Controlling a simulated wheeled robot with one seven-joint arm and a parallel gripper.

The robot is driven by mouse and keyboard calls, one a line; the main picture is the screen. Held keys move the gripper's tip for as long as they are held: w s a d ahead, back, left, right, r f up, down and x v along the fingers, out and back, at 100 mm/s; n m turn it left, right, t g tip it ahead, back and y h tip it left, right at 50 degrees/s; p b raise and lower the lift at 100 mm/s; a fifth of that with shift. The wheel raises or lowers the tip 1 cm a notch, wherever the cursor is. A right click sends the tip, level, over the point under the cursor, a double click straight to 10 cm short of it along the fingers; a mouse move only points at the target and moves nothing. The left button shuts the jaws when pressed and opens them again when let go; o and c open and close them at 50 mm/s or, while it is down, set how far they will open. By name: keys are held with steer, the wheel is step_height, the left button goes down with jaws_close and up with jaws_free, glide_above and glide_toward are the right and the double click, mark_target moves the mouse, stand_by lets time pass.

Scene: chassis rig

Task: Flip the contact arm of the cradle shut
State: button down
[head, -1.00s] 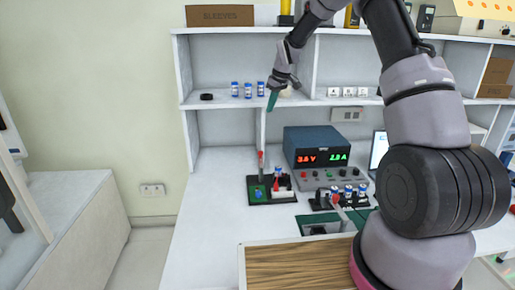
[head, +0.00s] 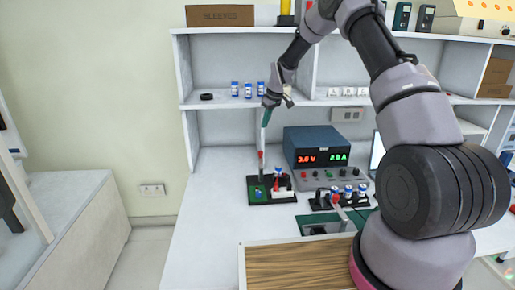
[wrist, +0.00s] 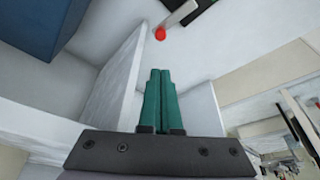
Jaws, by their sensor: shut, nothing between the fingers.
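The cradle (head: 284,198) is a dark base with a green patch on the bench, left of the blue power supply. Its contact arm (head: 261,164) stands upright at the left with a red tip. A white block and a blue-and-white cell sit on the base's right part. My gripper (head: 266,117) points down above the contact arm, apart from it, with its green fingers shut and empty. In the wrist view the closed fingers (wrist: 160,72) point toward the red tip (wrist: 160,34) of the contact arm, with a gap between. The cradle's base is mostly out of that view.
The blue power supply (head: 318,149) with lit readouts stands right of the cradle. A black holder (head: 340,200) with several cells is in front of it. The shelf (head: 219,101) with several cells and a black ring is behind. The bench left of the cradle is clear.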

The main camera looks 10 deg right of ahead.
glide_above(261, 159)
steer(key=w+a, duration=0.1)
steer(key=w, duration=0.2)
step_height(261, 159, down, 14)
steer(key=shift+w+a+r, duration=0.15)
steer(key=shift+r, duration=0.05)
steer(key=shift+d+m+h, duration=0.3)
steer(key=shift+m, duration=0.5)
steer(key=shift+d+m+t, duration=0.15)
steer(key=shift+m+t, duration=0.15)
